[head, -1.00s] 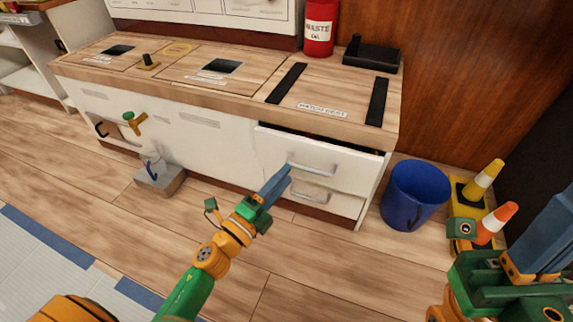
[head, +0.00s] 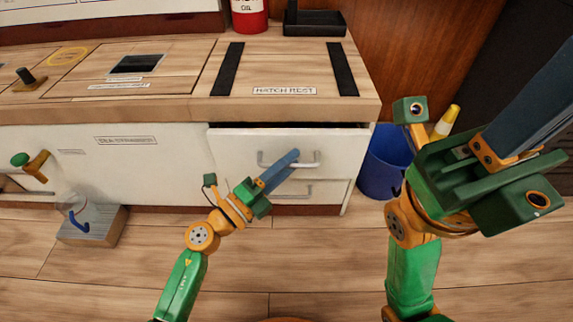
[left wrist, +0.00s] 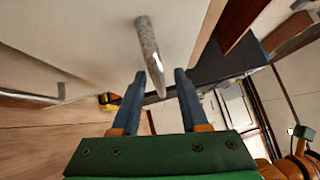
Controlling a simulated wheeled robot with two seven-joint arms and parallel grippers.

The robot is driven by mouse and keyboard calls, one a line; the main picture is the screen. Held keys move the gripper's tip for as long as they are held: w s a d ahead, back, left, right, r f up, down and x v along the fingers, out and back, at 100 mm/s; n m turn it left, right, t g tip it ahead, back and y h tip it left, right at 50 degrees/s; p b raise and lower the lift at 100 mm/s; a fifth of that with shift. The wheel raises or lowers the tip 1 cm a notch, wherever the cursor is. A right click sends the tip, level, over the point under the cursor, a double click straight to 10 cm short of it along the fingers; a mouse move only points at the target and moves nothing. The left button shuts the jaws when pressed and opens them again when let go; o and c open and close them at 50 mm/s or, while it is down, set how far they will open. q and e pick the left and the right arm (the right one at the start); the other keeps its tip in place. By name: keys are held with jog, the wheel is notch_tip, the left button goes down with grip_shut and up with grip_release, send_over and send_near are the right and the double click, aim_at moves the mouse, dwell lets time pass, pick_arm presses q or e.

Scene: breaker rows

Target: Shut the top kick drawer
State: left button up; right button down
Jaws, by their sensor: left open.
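The top kick drawer (head: 235,143) is a white front under the right end of the wooden counter. A dark gap shows along its upper edge, so it stands somewhat open. Its metal bar handle (head: 266,160) is partly hidden by my left gripper (head: 292,158), which reaches it from the lower left. In the left wrist view, the handle (left wrist: 149,45) runs in between the fingertips of my open left gripper (left wrist: 159,76); whether they touch it is unclear. The lower drawer (head: 328,188) is below, partly covered. My right gripper (head: 535,105) is raised at the right, clear of the drawers.
A blue bucket (head: 378,175) stands right of the cabinet, with a cone (head: 446,124) behind my right arm. A grey block (head: 95,228) sits on the floor at the left. A red can (head: 250,15) and a black tray (head: 313,24) stand on the counter. The front floor is clear.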

pick_arm(q)
grip_shut()
dwell(1.4)
